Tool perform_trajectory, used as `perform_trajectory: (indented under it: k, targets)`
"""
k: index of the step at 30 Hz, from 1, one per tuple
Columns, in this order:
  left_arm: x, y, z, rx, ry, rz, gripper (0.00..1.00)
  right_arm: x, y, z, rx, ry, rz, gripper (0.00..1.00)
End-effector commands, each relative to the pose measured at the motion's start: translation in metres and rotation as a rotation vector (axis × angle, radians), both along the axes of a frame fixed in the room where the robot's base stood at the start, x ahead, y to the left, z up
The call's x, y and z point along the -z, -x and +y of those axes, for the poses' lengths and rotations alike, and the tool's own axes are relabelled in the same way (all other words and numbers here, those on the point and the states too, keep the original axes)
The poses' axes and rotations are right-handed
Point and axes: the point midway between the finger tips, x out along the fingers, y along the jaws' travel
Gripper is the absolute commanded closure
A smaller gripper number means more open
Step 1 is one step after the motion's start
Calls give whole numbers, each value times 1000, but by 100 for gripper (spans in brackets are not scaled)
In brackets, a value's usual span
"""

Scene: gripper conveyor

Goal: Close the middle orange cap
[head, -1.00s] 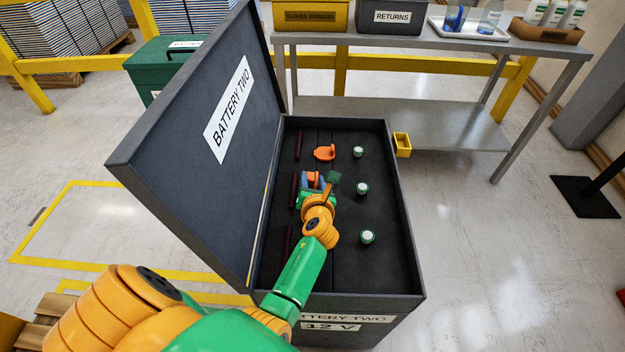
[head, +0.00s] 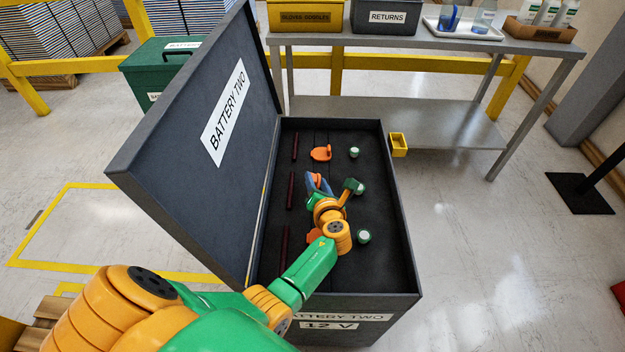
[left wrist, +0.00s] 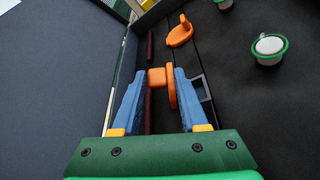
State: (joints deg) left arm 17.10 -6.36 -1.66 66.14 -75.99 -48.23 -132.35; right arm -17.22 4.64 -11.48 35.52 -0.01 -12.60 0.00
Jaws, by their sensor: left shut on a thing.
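The middle orange cap (head: 314,178) is in the open battery case, mostly hidden by my left gripper (head: 319,187) in the head view. In the left wrist view, the cap (left wrist: 171,88) stands edge-on between the blue fingers of my left gripper (left wrist: 158,98), which is shut on it. Its orange hinge block (left wrist: 156,77) shows beside it. The far orange cap (head: 321,153) stands open, and also shows in the left wrist view (left wrist: 180,33). The near orange cap (head: 313,236) is partly covered by my arm. My right gripper is not in view.
Green-and-white round terminals (head: 354,152) stand along the right side of the case; the middle one is close to my wrist. Dark red bars (head: 290,190) run along the left. The raised lid (head: 195,130) stands left of my arm. The case's right wall (head: 398,200) bounds the space.

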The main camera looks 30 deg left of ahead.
Motion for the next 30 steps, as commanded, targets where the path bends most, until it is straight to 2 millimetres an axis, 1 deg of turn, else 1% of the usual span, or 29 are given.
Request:
perform_trajectory:
  k: [9, 15, 21, 30]
  targets:
    - [9, -7, -11, -3, -180, 113, 100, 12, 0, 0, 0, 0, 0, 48]
    - [11, -10, -16, -4, -257, 161, 100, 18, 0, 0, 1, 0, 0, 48]
    - [12, -11, -18, -5, -297, 186, 100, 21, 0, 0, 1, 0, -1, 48]
    - [11, -11, -18, -5, -307, 191, 100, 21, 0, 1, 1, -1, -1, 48]
